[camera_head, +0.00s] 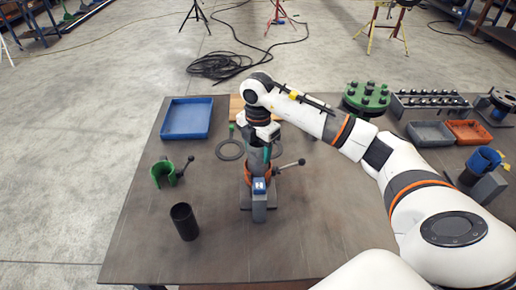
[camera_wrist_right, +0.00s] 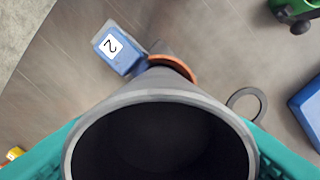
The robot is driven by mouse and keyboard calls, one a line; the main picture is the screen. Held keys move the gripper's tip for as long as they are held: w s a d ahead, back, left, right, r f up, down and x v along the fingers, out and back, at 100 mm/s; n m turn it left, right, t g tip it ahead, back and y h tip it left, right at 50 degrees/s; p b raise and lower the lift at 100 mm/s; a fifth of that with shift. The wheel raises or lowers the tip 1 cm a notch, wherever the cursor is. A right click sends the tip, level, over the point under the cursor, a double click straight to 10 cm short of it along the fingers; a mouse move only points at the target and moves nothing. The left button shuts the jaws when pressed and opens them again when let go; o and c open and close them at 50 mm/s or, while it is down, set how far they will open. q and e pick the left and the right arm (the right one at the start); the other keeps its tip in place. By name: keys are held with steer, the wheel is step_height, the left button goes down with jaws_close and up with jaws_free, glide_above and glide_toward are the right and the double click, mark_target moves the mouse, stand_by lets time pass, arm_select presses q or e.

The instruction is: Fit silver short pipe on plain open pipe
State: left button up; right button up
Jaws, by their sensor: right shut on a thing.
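My right gripper (camera_head: 262,146) is shut on the silver short pipe (camera_wrist_right: 160,97), with its teal fingers on either side of the pipe. In the right wrist view the pipe's open end faces the camera. In the head view the gripper is over the upright stand, and the arm partly covers the held pipe. A grey pipe (camera_head: 256,163) stands upright below the gripper in an orange clamp (camera_head: 250,177). I cannot tell whether this is the plain open pipe, or where one pipe ends and the other starts. My left gripper is not in view.
A blue block labelled 2 (camera_head: 260,186) fronts the stand; a clamp lever (camera_head: 291,165) sticks out right. A dark tube (camera_head: 185,222), a green clamp (camera_head: 162,174), a black ring (camera_head: 230,150) and a blue tray (camera_head: 187,118) lie left. The front table is clear.

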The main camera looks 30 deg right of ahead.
steer(key=o, duration=1.3)
step_height(320, 180, up, 7)
steer(key=shift+f+b, duration=0.2)
steer(key=shift+b, duration=1.05)
step_height(320, 180, up, 5)
steer(key=shift+r, duration=0.1)
step_height(320, 180, up, 9)
steer(key=p, duration=0.8)
steer(key=shift+r+p, duration=0.15)
steer(key=shift+p, duration=0.2)
